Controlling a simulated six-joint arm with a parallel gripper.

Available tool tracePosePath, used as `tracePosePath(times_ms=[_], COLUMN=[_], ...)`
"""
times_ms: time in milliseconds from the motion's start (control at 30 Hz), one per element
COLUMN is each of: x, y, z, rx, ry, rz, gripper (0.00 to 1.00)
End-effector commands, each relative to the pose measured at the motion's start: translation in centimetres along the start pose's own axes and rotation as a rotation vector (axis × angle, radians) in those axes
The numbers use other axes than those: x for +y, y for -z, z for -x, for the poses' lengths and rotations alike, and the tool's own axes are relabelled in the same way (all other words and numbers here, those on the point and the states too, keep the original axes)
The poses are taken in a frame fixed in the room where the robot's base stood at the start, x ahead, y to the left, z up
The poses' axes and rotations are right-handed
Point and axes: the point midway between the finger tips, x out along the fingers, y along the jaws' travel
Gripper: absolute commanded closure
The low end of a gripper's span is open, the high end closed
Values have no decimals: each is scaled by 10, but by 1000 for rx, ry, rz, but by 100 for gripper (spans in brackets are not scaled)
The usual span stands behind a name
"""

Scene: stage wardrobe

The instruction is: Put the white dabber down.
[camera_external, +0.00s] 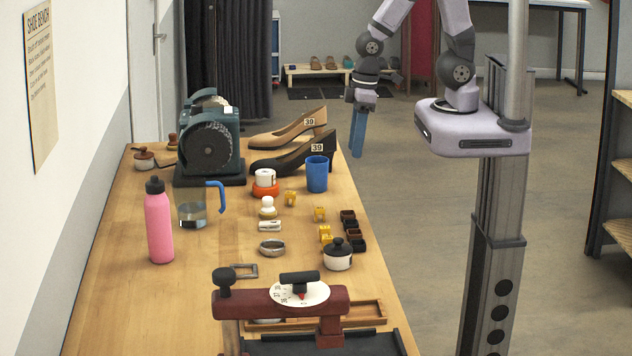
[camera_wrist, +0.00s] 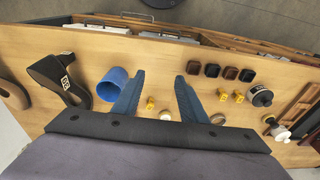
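The white dabber (camera_external: 268,203), as far as I can tell the small piece with a round white top and a pale base, stands upright on the wooden bench (camera_external: 110,300). A pale round piece, likely the same dabber (camera_wrist: 165,115), shows in the wrist view beyond the gap between my fingers, its lower part hidden by the gripper body. My gripper (camera_external: 357,140) hangs above and beyond the bench's right edge, well apart from the dabber. In the wrist view its two blue fingers (camera_wrist: 157,85) are spread with nothing between them.
Heeled shoes (camera_external: 290,160) and a machine (camera_external: 208,140) stand behind. Bench is clear at the left front.

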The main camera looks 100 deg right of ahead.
Motion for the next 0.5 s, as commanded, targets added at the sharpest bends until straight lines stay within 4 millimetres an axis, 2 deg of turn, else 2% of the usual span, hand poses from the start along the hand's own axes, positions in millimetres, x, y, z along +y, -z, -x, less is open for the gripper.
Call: tracePosePath(times_ms=[100,200,500], x=[10,15,17], y=[-19,-31,-39], z=[19,28,34], rx=[-65,-103,-131], ry=[-14,-22,-27], rz=[6,12,15], gripper=[61,61,61])
